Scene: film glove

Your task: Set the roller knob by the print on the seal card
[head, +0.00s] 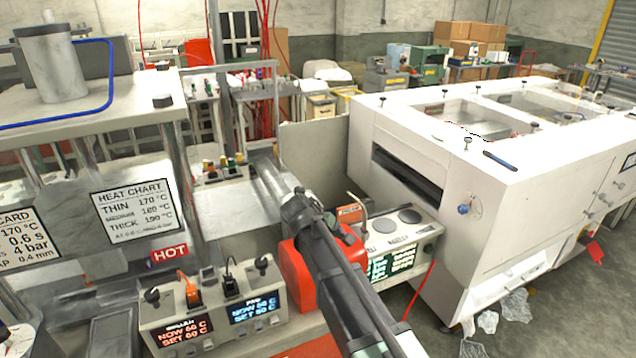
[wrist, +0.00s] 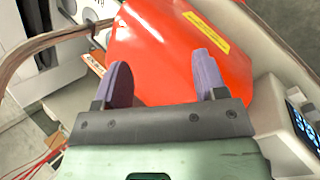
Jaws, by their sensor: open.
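The seal card (head: 30,240) hangs at the far left in the head view, cut by the picture edge; it reads 170 °C, 0.6 s, 4 bar and 0.4 mm. The control box (head: 215,335) has a left orange display that seems labelled roller, with SET 60 C, and a right blue one with SET 60 C. A black knob (head: 152,296) stands above the left display; another (head: 262,263) is at the box's right end. My gripper (wrist: 162,80) is open and empty, its purple fingers over a red curved cover (wrist: 165,45). I cannot make out its fingers in the head view.
A heat chart (head: 138,212) hangs beside the card, above a red HOT sign (head: 170,253). The red cover (head: 298,275) stands right of the control box. A second panel with a green display (head: 392,262) and a large white machine (head: 460,190) are further right.

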